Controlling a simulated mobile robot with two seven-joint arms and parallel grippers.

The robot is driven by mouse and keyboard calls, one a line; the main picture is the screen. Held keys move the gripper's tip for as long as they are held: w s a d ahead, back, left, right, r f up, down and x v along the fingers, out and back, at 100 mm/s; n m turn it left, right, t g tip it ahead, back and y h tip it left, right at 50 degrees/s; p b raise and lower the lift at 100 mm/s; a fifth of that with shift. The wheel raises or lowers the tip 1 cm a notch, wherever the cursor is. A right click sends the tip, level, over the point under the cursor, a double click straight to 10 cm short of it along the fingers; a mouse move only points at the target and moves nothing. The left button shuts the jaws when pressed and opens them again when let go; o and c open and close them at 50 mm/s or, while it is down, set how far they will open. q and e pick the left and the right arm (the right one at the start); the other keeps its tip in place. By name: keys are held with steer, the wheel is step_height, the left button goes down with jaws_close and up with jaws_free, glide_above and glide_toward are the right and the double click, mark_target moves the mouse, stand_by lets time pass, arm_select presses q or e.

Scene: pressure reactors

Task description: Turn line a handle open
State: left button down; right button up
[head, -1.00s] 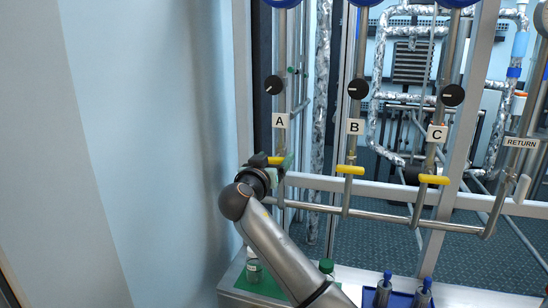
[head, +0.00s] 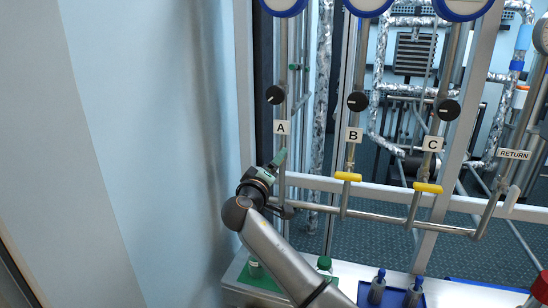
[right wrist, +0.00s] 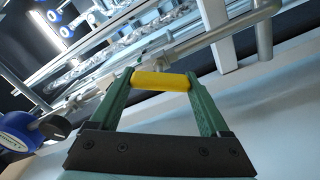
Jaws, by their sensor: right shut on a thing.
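The line A pipe, marked with an "A" label (head: 281,128), runs upright at the left of the rig. My right gripper (head: 279,158) is at its valve, below the label. In the right wrist view the yellow line A handle (right wrist: 161,81) lies across between the two green fingers of the right gripper (right wrist: 160,88), which is shut on it. In the head view the gripper hides this handle. The yellow handles of line B (head: 348,177) and line C (head: 428,188) stand crosswise to their pipes. My left gripper is not in view.
A horizontal metal pipe (head: 375,217) joins the lines below the valves. Black knobs (head: 358,101) sit above the labels. A frame rail (head: 325,184) crosses behind. Bottles (head: 325,265) and blue-capped tools (head: 377,287) stand on the bench below. A return pipe (head: 513,154) is at right.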

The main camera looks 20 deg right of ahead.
steer(key=shift+n+p, duration=0.6)
steer(key=shift+n, duration=0.3)
steer(key=shift+n+p, duration=0.3)
steer(key=shift+n, duration=0.5)
steer(key=shift+f+n+p, duration=0.15)
steer(key=shift+n+p, duration=0.7)
steer(key=shift+n, duration=0.15)
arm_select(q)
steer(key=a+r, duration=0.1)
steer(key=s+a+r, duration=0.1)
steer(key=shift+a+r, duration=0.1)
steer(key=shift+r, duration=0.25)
arm_select(e)
steer(key=shift+f+n, duration=0.1)
steer(key=shift+n, duration=0.4)
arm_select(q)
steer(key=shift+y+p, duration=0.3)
arm_select(e)
steer(key=o, duration=1.2)
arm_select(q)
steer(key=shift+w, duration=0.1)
